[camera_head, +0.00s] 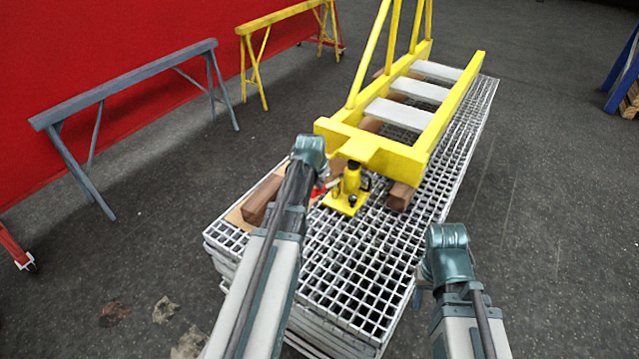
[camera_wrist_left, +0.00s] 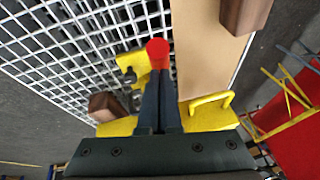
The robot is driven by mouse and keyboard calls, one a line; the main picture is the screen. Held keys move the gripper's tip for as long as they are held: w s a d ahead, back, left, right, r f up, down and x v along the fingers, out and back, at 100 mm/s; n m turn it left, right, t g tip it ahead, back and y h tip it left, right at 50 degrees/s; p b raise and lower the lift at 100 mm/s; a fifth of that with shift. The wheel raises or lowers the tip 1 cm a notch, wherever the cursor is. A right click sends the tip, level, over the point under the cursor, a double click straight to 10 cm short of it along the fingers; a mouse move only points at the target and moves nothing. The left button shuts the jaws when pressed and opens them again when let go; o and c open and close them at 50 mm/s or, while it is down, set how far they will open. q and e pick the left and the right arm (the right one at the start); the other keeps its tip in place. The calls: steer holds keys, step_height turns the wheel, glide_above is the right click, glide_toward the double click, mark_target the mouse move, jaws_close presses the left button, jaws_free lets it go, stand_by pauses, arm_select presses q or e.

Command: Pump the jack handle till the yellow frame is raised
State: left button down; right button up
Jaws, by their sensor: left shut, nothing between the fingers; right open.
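The yellow jack (camera_head: 350,188) stands on the grating under the front crosspiece of the yellow frame (camera_head: 440,125). Its red handle (camera_head: 319,192) points left, partly hidden by my left wrist; the red handle end (camera_wrist_left: 158,47) shows in the left wrist view. My left gripper (camera_wrist_left: 160,78) is shut and empty, its tips right by the red end; I cannot tell whether they touch it. The jack's base (camera_wrist_left: 130,66) shows beside the fingers. My right gripper (camera_head: 420,292) is open at the right of the grating stack, its fingers mostly hidden below the wrist.
Wooden blocks lie on the grating stack (camera_head: 345,303), one left of the jack (camera_head: 262,198) and one right of it (camera_head: 400,195). A tan board (camera_wrist_left: 200,45) lies at the handle. A grey trestle (camera_head: 130,80) and a yellow trestle (camera_head: 280,18) stand at the left.

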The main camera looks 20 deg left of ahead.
arm_select(q)
steer(key=shift+t, duration=0.6)
steer(key=shift+s+a+f+b, duration=0.1)
steer(key=shift+s+f+b, duration=0.55)
steer(key=shift+f+b, duration=1.15)
steer(key=shift+s+a+f+b, duration=0.1)
steer(key=shift+s+f+b, duration=0.5)
steer(key=shift+f+b, duration=1.2)
steer(key=shift+s+a+f+b, duration=0.1)
steer(key=shift+s+f+b, duration=0.55)
steer(key=shift+f+b, duration=1.15)
steer(key=shift+r, duration=0.15)
steer(key=shift+w+d+r, duration=0.1)
steer(key=shift+r, duration=0.05)
steer(key=shift+d+r+p, duration=0.1)
steer(key=shift+r+p, duration=0.35)
steer(key=shift+p, duration=0.05)
steer(key=s+r+p, duration=0.8)
steer(key=s, duration=0.1)
steer(key=shift+s+d+r, duration=0.15)
steer(key=shift+s+d, duration=0.05)
steer(key=shift+d, duration=0.1)
